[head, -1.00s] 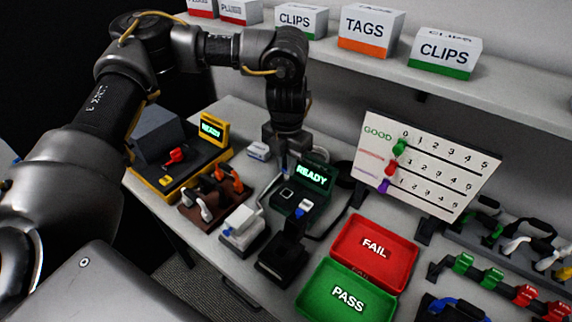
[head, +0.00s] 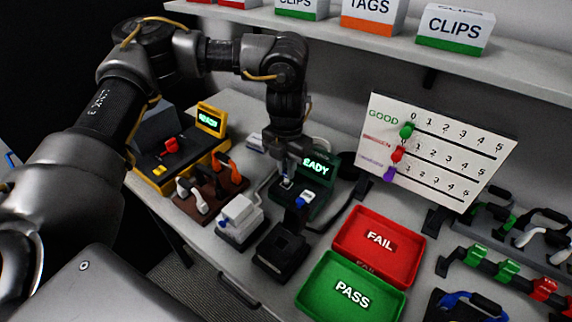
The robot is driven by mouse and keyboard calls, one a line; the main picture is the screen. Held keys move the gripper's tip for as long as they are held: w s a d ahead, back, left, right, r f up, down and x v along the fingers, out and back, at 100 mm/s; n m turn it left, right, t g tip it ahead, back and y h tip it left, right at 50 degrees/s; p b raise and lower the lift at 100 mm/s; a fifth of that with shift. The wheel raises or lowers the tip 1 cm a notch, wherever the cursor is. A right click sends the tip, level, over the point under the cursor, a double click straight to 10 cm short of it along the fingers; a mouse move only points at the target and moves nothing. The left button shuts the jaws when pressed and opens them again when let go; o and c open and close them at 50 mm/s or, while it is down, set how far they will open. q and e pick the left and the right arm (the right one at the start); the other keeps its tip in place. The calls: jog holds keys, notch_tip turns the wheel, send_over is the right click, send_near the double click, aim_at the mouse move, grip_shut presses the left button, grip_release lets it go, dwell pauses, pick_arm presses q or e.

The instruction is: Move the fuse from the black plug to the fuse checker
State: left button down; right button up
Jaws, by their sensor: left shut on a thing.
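The fuse checker (head: 318,168) is a dark green device with a lit READY screen, partly hidden behind my left gripper. My left gripper (head: 287,179) points down over the checker's left part, its fingers close together. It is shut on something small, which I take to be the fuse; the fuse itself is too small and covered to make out. A black block (head: 281,251), which looks like the black plug in its stand, is in front of the checker, with a blue-tipped black piece at its back. My right gripper is not in view.
A white block device (head: 240,218) and a brown rack (head: 222,190) of plugs stand left of the black block. A yellow-black tester (head: 160,178) is farther left. The red FAIL tray (head: 412,275) and green PASS tray (head: 325,302) lie to the right, below a scoreboard (head: 445,150).

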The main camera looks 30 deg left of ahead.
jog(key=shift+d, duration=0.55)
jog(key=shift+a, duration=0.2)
pick_arm(q)
jog(key=shift+p, duration=0.3)
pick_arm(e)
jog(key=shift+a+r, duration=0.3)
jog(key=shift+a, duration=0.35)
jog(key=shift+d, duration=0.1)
pick_arm(q)
jog(key=shift+p, duration=0.3)
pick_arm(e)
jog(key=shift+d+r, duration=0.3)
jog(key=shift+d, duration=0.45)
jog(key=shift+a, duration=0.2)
